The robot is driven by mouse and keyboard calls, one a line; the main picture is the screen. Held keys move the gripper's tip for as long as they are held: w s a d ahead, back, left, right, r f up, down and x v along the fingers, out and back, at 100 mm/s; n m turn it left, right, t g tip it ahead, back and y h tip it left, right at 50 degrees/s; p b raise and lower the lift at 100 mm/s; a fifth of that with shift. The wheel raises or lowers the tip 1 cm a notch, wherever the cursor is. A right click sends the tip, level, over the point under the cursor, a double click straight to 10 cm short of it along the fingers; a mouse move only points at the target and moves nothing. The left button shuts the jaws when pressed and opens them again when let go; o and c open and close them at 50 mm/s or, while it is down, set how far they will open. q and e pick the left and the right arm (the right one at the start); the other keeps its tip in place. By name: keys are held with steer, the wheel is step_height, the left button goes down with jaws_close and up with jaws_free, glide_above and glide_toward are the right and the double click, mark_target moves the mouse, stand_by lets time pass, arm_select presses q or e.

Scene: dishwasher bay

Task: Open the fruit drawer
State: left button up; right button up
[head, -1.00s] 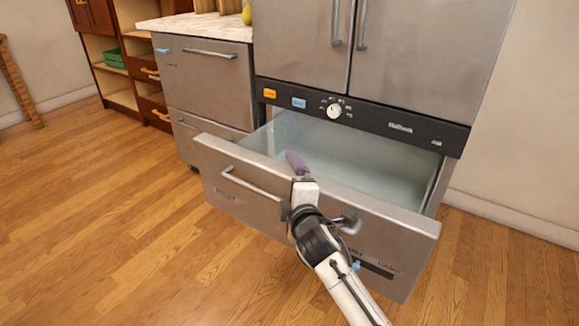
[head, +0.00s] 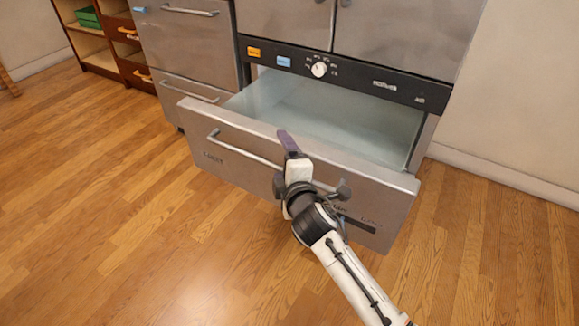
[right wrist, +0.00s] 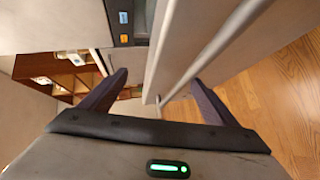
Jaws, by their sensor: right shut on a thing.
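The wide steel drawer (head: 255,160) under the fridge doors is pulled well out, and its pale inside (head: 330,112) looks empty. Its bar handle (head: 240,150) runs along the front and also shows in the right wrist view (right wrist: 215,48). The gripper and wrist hide part of the handle and front. The lettering on the front is too small to read surely. My left gripper is not in view.
A black panel with a white knob (head: 319,69), an orange label (head: 254,52) and a blue label (head: 284,61) sits above the drawer. A steel cabinet (head: 185,50) stands to the left, with a wooden shelf (head: 97,55) beyond. The wooden floor in front is clear.

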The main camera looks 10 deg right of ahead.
steer(key=r, duration=0.2)
steer(key=shift+s+d+r+p, duration=0.2)
steer(key=shift+s+r+p, duration=0.15)
steer(key=shift+s, duration=0.35)
steer(key=shift+c, duration=1)
steer(key=shift+s+d+r+t+p, duration=0.1)
steer(key=shift+s+r+t+p, duration=0.1)
steer(key=shift+s+t+p, duration=0.15)
steer(key=c, duration=0.6)
arm_select(q)
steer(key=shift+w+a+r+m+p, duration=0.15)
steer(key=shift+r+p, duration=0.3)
steer(key=shift+p, duration=0.05)
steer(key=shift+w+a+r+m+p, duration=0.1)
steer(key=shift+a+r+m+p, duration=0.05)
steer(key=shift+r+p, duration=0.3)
arm_select(e)
steer(key=s, duration=0.5)
steer(key=shift+f, duration=0.2)
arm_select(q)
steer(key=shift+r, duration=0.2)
